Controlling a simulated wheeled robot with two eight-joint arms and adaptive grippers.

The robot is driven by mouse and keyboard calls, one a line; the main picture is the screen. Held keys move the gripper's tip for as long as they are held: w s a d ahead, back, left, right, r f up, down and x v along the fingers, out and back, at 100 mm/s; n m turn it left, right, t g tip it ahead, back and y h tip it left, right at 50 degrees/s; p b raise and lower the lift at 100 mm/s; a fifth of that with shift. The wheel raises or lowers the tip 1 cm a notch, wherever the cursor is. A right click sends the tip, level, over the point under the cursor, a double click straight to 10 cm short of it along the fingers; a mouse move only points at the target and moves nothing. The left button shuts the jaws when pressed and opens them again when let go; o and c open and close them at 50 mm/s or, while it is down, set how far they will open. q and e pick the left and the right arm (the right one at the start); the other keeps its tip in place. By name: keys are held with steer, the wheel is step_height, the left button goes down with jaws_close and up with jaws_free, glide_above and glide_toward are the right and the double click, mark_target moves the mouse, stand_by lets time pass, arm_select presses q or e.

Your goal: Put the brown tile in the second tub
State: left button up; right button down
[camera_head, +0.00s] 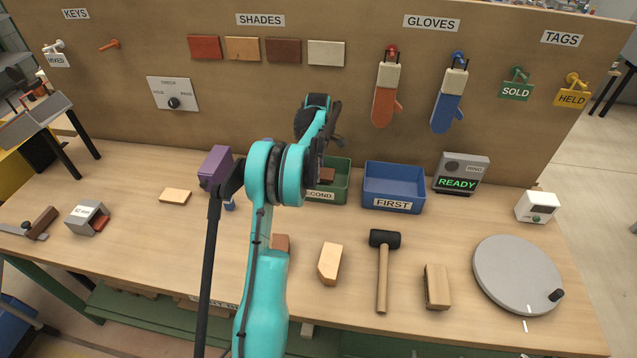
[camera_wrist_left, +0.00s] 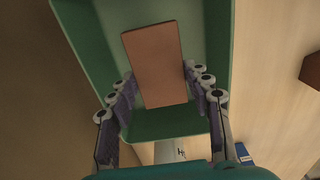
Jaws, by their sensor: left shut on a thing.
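A brown tile (camera_wrist_left: 155,62) lies between the fingers of my left gripper (camera_wrist_left: 162,92) in the left wrist view, with the green tub behind it. It also shows as a small brown piece (camera_head: 327,174) in the head view, at the green tub's opening. I cannot tell whether it touches the tub floor. The green second tub (camera_head: 342,186) is partly hidden by my arm; its label reads "SECOND", partly covered. My left gripper is shut on the tile at this tub. My right gripper is in neither view.
The blue first tub (camera_head: 394,180) stands just right of the green tub. A purple object (camera_head: 215,166) stands left of my arm. A mallet (camera_head: 383,265), wooden blocks (camera_head: 330,264) and a grey turntable (camera_head: 516,273) lie nearer the front. Shade tiles (camera_head: 283,51) hang on the board behind.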

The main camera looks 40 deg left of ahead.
arm_select(q)
step_height(320, 180, down, 4)
steer(key=shift+b, duration=0.6)
steer(key=shift+f, duration=0.3)
steer(key=shift+f, duration=0.1)
steer(key=o, duration=1.3)
